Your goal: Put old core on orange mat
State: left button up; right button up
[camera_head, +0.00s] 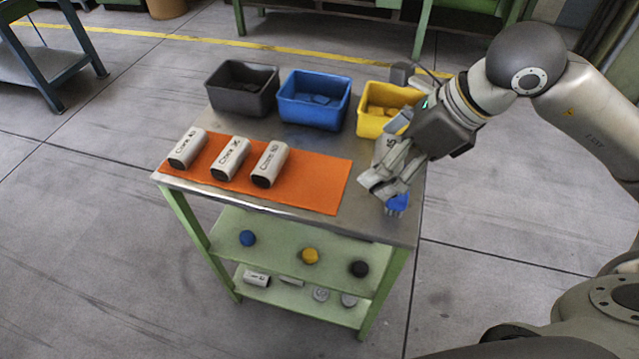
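The orange mat (317,186) lies on the metal tabletop. Three pale cylindrical cores with dark ends and black lettering lie on it side by side: a left core (187,148), a middle core (230,158) and a right core (269,164). The lettering is too small to read surely, so I cannot tell which is old. My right gripper (378,188) is low over the table's right side, just right of the mat. A small blue part (397,204) shows by its fingers; whether it is gripped I cannot tell. My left gripper is out of view.
A black bin (243,100), a blue bin (338,113) and a yellow bin (370,125) stand along the table's back. Blue, yellow and dark round pieces lie on the shelf below (285,238). More pale pieces lie on the bottom shelf. A narrow metal strip is bare in front.

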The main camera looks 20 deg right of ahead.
jog(key=shift+w+a, duration=0.15)
jog(key=shift+w, duration=0.05)
jog(key=w+a+f+p, duration=0.1)
jog(key=w+a+f, duration=0.1)
jog(key=w, duration=0.1)
jog(key=w+a+f+p, duration=0.1)
jog(key=w+a+f, duration=0.1)
jog(key=w+f, duration=0.1)
jog(key=w+a+f+p, duration=0.1)
jog(key=w+a+f, duration=0.1)
jog(key=w+f, duration=0.1)
jog(key=shift+w+a+f, duration=0.1)
jog(key=shift+w+f, duration=0.15)
jog(key=shift+w, duration=0.55)
jog(key=shift+w+a+f+p, duration=0.25)
jog(key=shift+w+f+p, duration=0.1)
jog(key=shift+f, duration=0.2)
notch_tip(320, 180, down, 2)
jog(key=shift+w+f+p, duration=0.1)
jog(key=shift+f+p, duration=0.05)
jog(key=shift+p, duration=0.25)
jog(key=shift+f, duration=0.55)
